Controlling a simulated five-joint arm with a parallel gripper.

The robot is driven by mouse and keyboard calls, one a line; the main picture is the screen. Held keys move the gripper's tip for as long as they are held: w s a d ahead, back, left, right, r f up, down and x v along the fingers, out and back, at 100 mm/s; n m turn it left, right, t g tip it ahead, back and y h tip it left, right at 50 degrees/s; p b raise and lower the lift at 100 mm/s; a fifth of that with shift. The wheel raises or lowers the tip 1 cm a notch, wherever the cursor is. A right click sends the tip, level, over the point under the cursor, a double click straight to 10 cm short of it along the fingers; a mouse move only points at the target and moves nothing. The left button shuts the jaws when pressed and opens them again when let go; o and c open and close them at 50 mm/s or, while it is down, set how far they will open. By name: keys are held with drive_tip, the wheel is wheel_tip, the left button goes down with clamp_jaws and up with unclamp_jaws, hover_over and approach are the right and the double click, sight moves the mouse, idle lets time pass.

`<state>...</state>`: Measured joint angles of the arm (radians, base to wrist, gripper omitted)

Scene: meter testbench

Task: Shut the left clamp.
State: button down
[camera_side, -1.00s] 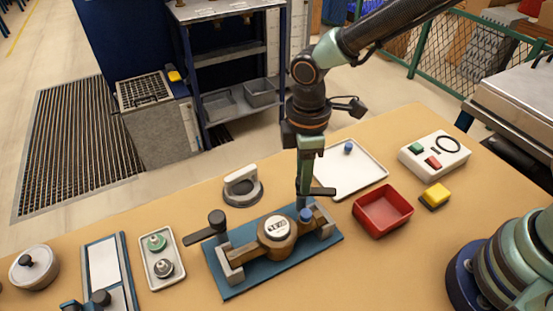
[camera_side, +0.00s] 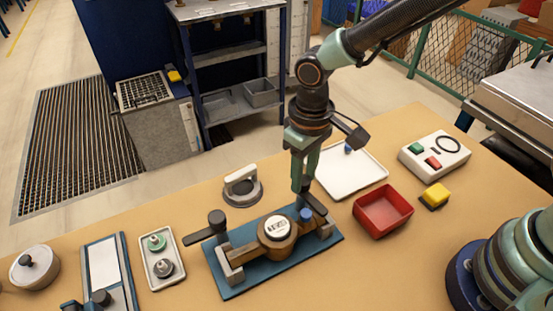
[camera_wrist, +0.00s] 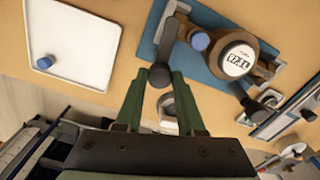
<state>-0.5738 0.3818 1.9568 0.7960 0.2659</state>
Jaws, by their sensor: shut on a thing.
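The meter (camera_side: 277,228), a brown body with a white display, sits in a fixture on a blue base plate (camera_side: 240,284). It also shows in the wrist view (camera_wrist: 237,60). The clamp at the plate's left end in the side view has a dark lever (camera_side: 200,236) with a round knob, pointing outward to the left. At the right end, my gripper (camera_side: 303,190) is shut on the dark lever of the other clamp (camera_side: 318,207). In the wrist view, that lever's round knob (camera_wrist: 160,75) is between my fingertips. A blue cap (camera_side: 306,214) is close beside it.
A white tray (camera_side: 340,188) with a blue cap lies behind my gripper. A red bin (camera_side: 383,212), yellow block (camera_side: 434,195) and button box (camera_side: 435,155) stand to the right. A grey piece with a handle (camera_side: 242,187) stands behind the plate. A small tray (camera_side: 163,284) lies left.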

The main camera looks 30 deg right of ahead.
sight(305, 179)
drive_tip(key=shift+w+d+m, duration=0.1)
drive_tip(key=shift+w+m, duration=0.05)
drive_tip(key=shift+m, duration=0.75)
drive_tip(key=c, duration=0.5)
unclamp_jaws()
drive_tip(key=shift+r, duration=0.1)
wheel_tip(305, 179, up, 12)
